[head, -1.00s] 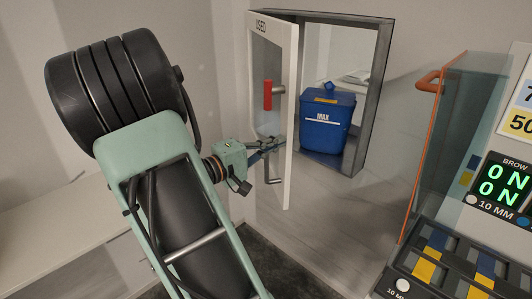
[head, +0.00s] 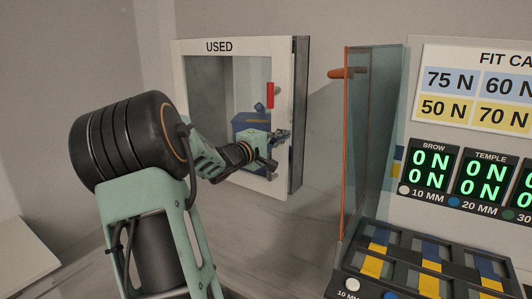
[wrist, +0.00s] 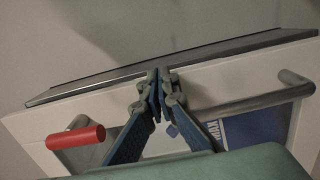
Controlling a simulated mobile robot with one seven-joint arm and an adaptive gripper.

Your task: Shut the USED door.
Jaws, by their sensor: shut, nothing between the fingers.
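The USED door (head: 205,120) is a white frame with a clear window, and it lies against or very near its grey surround (head: 299,115). I cannot tell whether a thin gap is left. A red grip (head: 270,95) is on the door's right side. It also shows in the wrist view (wrist: 75,137), with a metal bar handle (wrist: 270,98) at the right. My gripper (head: 283,136) is shut and empty, at the door's right edge between the two fittings. In the wrist view its fingertips (wrist: 158,88) overlap the white edge; contact is unclear.
A blue bin (head: 252,120) marked MAX stands behind the window, partly hidden by my arm. A clear panel with an orange edge (head: 345,150) and a control bench (head: 420,255) stand to the right. A pale worktop (head: 25,262) is at lower left.

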